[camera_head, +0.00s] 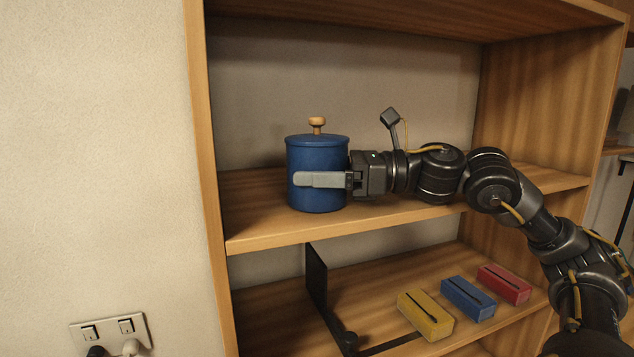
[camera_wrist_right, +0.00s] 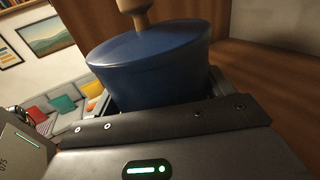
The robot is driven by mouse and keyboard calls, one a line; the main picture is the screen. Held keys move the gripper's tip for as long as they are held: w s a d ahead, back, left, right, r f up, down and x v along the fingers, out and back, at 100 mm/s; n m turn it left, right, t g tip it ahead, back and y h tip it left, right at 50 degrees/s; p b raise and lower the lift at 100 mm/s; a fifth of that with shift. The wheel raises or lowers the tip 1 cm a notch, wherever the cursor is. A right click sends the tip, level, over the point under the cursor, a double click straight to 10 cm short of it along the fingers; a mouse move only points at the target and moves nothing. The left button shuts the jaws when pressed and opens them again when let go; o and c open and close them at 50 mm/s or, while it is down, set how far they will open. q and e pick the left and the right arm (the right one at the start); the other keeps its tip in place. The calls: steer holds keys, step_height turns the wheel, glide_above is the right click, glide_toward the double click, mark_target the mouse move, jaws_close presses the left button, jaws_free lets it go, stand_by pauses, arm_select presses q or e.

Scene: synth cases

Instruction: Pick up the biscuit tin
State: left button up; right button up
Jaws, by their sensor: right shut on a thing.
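The biscuit tin (camera_head: 317,155) is a blue round canister with a lid and a wooden knob. It stands upright at the left part of the upper shelf in the head view. My right gripper (camera_head: 322,180) reaches in from the right and is shut on the tin's body, one finger across its front. The far finger is hidden behind the tin. In the right wrist view the tin (camera_wrist_right: 150,65) fills the space between the fingers, with its knob at the top. The tin's base appears at shelf level; I cannot tell whether it touches. My left gripper is not in view.
The upper shelf (camera_head: 270,233) is otherwise clear. The shelf unit's left upright stands close to the tin. On the lower shelf are a yellow box (camera_head: 425,315), a blue box (camera_head: 467,298), a red box (camera_head: 504,283) and a black bookend (camera_head: 317,280).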

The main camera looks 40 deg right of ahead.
mark_target(317, 148)
steer(key=shift+r, duration=0.1)
steer(key=shift+c, duration=0.2)
step_height(317, 148, up, 3)
steer(key=shift+r+p, duration=0.15)
steer(key=shift+p, duration=1)
steer(key=shift+b, duration=0.3)
steer(key=shift+r, duration=3.3)
